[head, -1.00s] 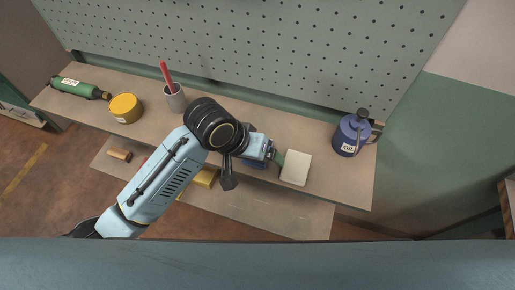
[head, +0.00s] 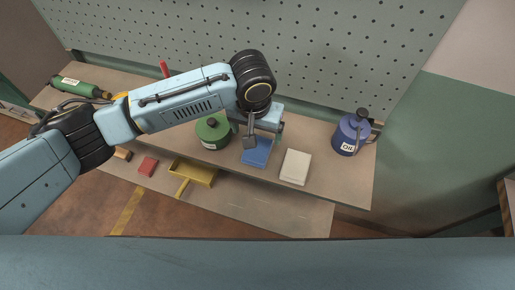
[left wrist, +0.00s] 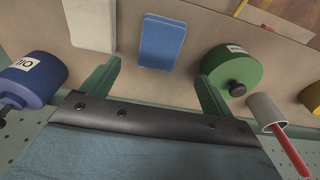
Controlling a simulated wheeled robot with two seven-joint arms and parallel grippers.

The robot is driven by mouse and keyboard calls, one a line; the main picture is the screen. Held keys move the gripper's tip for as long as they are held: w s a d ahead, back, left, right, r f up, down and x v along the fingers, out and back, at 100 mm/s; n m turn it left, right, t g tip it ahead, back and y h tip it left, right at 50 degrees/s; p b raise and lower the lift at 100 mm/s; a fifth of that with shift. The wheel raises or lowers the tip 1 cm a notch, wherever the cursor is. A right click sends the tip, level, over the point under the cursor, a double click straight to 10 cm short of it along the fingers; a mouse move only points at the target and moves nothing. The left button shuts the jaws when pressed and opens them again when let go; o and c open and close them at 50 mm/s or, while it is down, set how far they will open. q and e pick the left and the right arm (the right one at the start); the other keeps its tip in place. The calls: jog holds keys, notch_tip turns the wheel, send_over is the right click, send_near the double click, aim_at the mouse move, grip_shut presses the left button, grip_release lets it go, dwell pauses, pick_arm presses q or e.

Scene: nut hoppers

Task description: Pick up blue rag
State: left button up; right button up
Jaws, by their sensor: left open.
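The blue rag (head: 257,152) lies folded flat on the shelf, between the green can and the white folded cloth. A part of my left arm hides a bit of its back edge in the head view. In the left wrist view the blue rag (left wrist: 162,42) lies whole beyond the fingertips. My left gripper (left wrist: 158,70) is open and empty, its green fingers pointing toward the rag and spread to either side of it, apart from it. In the head view the left gripper (head: 268,128) is behind the rag, partly hidden by its wrist. My right gripper is out of view.
The white cloth (head: 296,167) and blue oil can (head: 350,133) are right of the rag; the green can (head: 212,133) is left. A red-handled item stands in a grey cup (left wrist: 264,111). A yellow tray (head: 194,172) and red block (head: 147,166) are on the lower shelf.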

aim_at(258, 148)
pick_arm(q)
jog(key=shift+w+d+f, duration=0.1)
jog(key=shift+d+f, duration=0.05)
jog(key=shift+f, duration=3.45)
jog(key=shift+c, duration=0.5)
jog(key=c, duration=1)
